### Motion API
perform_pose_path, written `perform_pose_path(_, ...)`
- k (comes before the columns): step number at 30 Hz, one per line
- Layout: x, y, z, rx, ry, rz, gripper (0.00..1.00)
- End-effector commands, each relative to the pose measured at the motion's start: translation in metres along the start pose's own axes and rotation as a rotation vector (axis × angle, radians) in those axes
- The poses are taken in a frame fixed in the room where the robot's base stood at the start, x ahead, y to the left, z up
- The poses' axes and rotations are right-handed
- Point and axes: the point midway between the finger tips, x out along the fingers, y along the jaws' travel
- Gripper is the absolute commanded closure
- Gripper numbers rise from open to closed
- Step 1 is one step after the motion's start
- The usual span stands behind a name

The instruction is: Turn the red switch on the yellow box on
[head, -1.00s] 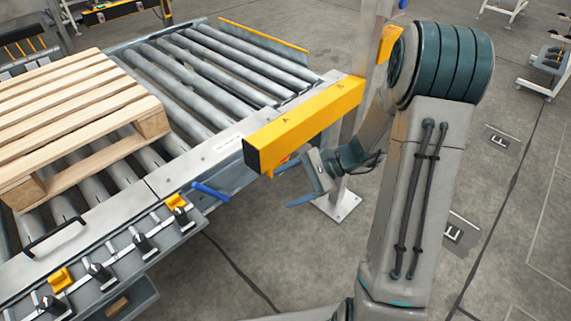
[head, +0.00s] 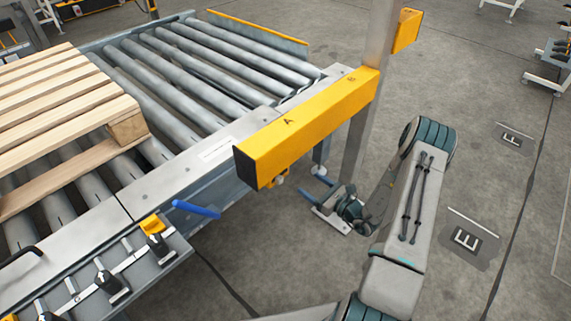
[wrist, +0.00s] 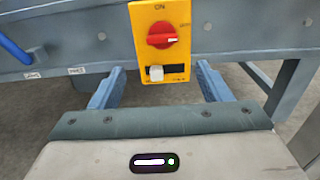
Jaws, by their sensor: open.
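The yellow box (wrist: 142,50) is on the grey conveyor frame, upright in the wrist view. Its red switch (wrist: 160,35) is a round knob with a bar handle lying level, its white mark pointing right. "ON" is printed above the knob; a label to the right is faint. A small whitish block (wrist: 156,73) sits below the knob. My gripper (wrist: 160,68) is open, its blue fingers either side of and below the box, with nothing between them. In the head view my gripper (head: 318,190) is low near the post's foot; the switch is hidden there.
A long yellow beam (head: 310,125) marked A and B juts out above my gripper. A metal post (head: 372,100) stands behind my gripper. The roller conveyor (head: 180,75) carries a wooden pallet (head: 60,95). A blue handle (head: 195,209) sticks out at its side.

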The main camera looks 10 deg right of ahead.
Motion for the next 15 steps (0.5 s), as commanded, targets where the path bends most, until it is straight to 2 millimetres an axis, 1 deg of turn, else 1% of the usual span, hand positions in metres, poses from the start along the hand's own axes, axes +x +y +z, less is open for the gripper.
perform_pose_path(5,0.031,-0.004,0.000,-0.004,-0.003,-0.005,0.29)
perform_pose_path(12,0.082,-0.003,-0.001,-0.004,-0.002,-0.004,0.29)
perform_pose_path(15,0.099,-0.003,0.000,-0.004,-0.001,-0.004,0.29)
